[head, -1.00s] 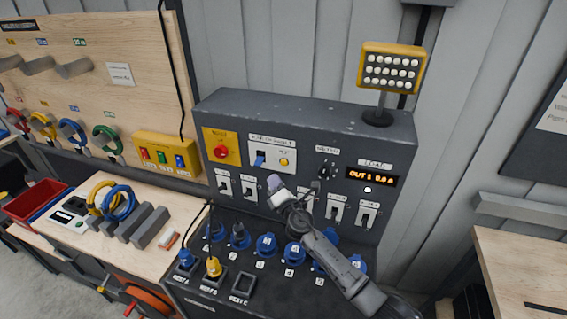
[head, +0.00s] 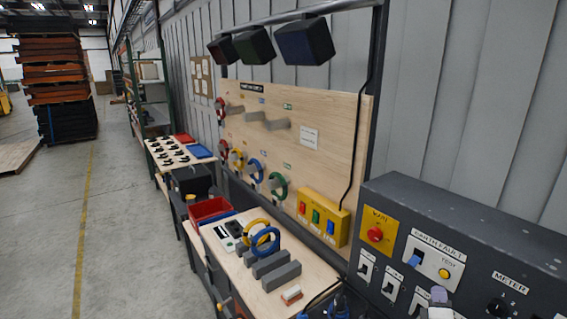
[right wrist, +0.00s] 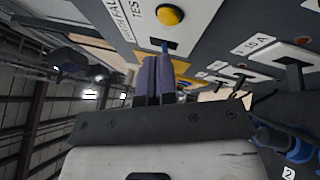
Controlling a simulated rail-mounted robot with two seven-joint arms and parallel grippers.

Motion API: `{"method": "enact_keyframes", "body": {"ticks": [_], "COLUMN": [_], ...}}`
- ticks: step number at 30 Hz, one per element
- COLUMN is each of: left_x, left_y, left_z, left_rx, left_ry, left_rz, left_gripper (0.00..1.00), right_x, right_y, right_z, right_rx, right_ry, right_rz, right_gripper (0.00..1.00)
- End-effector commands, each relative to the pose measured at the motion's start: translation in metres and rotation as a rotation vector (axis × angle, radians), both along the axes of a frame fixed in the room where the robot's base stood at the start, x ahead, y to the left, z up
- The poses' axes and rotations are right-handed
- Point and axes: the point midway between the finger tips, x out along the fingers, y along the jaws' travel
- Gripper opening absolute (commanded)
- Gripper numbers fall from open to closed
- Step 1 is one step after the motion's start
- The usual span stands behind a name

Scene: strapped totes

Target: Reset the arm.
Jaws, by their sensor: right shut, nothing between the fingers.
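My right gripper (head: 439,296) shows at the bottom right of the head view, in front of the dark control panel (head: 470,225); only its tip end is in the picture. In the right wrist view its two purple-grey fingers (right wrist: 155,72) are shut together with nothing between them. Their tips appear close to the blue lever (right wrist: 166,46) below the yellow test button (right wrist: 170,14); I cannot tell whether they touch it. My left gripper is in neither current view.
A wooden bench with a red bin (head: 209,211), coiled cables (head: 265,242) and grey blocks (head: 281,275) stands left of the panel. A yellow switch box (head: 323,217) is on the pegboard. The floor (head: 130,215) at left is open.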

Motion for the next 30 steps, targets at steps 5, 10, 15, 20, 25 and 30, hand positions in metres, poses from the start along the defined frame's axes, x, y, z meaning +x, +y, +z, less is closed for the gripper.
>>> {"method": "enact_keyframes", "body": {"ticks": [5, 10, 15, 20, 25, 30], "left_x": [0.000, 0.000, 0.001, 0.000, 0.000, 0.000], "left_y": [-0.002, -0.003, -0.002, -0.001, 0.000, 0.001], "left_z": [0.000, 0.000, 0.015, 0.038, 0.064, 0.084], "left_rx": [-0.008, -0.009, -0.007, -0.003, 0.002, 0.005], "left_ry": [0.000, 0.000, -0.001, 0.000, 0.000, 0.000], "left_rz": [0.005, 0.005, 0.005, 0.002, -0.002, -0.004], "left_gripper": [0.43, 0.43, 0.43, 0.43, 0.43, 0.43], "right_x": [-0.028, -0.060, -0.118, -0.199, -0.288, -0.359], "right_y": [-0.023, 0.006, 0.079, 0.151, 0.201, 0.216], "right_z": [0.017, 0.042, 0.029, 0.006, -0.008, -0.037], "right_rx": [0.464, 0.961, 1.373, 1.597, 1.724, 1.756], "right_ry": [-0.146, -0.240, -0.086, 0.187, 0.399, 0.528], "right_rz": [-0.198, -0.274, -0.289, -0.277, -0.266, -0.404], "right_gripper": [0.00, 0.00, 0.00, 0.00, 0.00, 0.00]}}
